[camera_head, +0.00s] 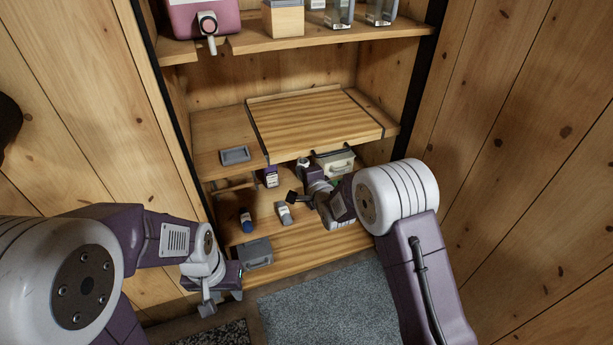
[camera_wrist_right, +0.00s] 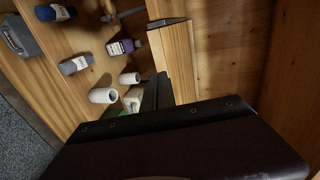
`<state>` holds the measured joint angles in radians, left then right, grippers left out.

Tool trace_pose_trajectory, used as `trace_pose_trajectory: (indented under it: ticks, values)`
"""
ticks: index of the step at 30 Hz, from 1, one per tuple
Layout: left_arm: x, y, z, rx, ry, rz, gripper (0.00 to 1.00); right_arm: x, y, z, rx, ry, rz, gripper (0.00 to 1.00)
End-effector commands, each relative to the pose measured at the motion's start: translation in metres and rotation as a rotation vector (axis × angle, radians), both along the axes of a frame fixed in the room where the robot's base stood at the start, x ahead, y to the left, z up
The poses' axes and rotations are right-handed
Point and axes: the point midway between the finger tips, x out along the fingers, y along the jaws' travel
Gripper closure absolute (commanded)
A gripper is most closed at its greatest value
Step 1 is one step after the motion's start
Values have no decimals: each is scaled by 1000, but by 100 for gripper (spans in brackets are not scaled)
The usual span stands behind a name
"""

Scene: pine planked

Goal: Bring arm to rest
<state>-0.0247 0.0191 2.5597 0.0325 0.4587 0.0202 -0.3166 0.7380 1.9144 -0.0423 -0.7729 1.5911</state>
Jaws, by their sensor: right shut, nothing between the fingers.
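My right arm reaches into the wooden shelf unit from the right in the head view. Its gripper (camera_head: 296,198) is shut and empty, above the lower shelf board (camera_head: 310,257) and close to a white-and-grey bottle (camera_head: 284,213). My left gripper (camera_head: 221,294) hangs low at the left front of the unit, near a grey box (camera_head: 257,253). Its fingers are too small and dark to tell whether they are open. In the right wrist view a large dark surface fills the bottom, and I cannot tell what it belongs to.
A lidded container (camera_head: 335,163) is behind my right arm. A middle board (camera_head: 310,122) overhangs them, with a small grey tray (camera_head: 235,155). Two white cylinders (camera_wrist_right: 103,96) show in the wrist view.

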Motion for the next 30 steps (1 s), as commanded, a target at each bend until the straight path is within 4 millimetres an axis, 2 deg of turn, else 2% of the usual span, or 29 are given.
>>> trace_pose_trajectory:
  ticks: [3, 7, 17, 19, 22, 23, 24, 26, 27, 29, 30]
  values:
    - [0, 0, 5, 0, 0, 0, 64, -19, -7, 8, 0, 1, 0, 100]
    - [0, 0, 6, 0, 0, 0, 64, -29, -11, 10, 0, 1, 0, 100]
    - [0, 0, 5, 0, 0, 0, 64, -29, -16, 11, 1, -2, -9, 100]
    - [0, 0, 6, 0, 0, 0, 64, -24, -26, 27, 9, -29, -29, 100]
    - [0, 0, 6, 0, 0, 0, 64, -18, -57, 72, 27, -96, -85, 100]
    - [0, 0, 6, 0, 0, 0, 64, -20, -71, 87, 30, -109, -110, 100]
    - [0, 0, 5, 0, 0, 0, 64, -30, -95, 98, 3, -89, -148, 100]
    - [0, 0, 5, 0, 0, 0, 64, -56, -128, 90, -139, -3, -168, 100]
    - [0, 0, 5, 0, 0, 0, 64, -76, -144, 78, -256, 70, -152, 100]
    - [0, 0, 5, 0, 0, 0, 64, -110, -162, 55, -420, 183, -98, 100]
    - [0, 0, 5, 0, 0, 0, 64, -133, -171, 40, -520, 257, -43, 100]
